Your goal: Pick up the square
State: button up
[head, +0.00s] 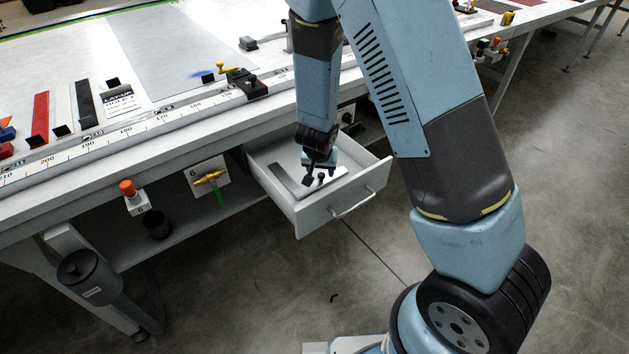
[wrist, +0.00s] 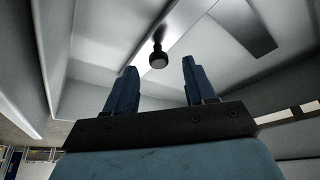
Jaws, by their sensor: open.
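The square (head: 284,180) lies in the open drawer, an L shape with a dark grey leg and a lighter leg. In the wrist view its grey leg (wrist: 248,28) shows at upper right, and a pale bar with a black round knob (wrist: 158,59) runs through the middle. My gripper (head: 319,164) is over the drawer, pointing down at the lighter leg. In the wrist view the blue fingers of my gripper (wrist: 160,74) are apart, with the knob showing between and beyond them. Nothing is held. Whether the fingers touch the square, I cannot tell.
The pulled-out drawer (head: 370,187) has raised walls around the square and a front handle (head: 353,204). The workbench (head: 150,60) overhangs behind it, with a ruled rail along its edge. Orange and yellow valves hang left of the drawer.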

jog(key=shift+x, duration=1.2)
jog(key=shift+c, duration=0.3)
grip_shut()
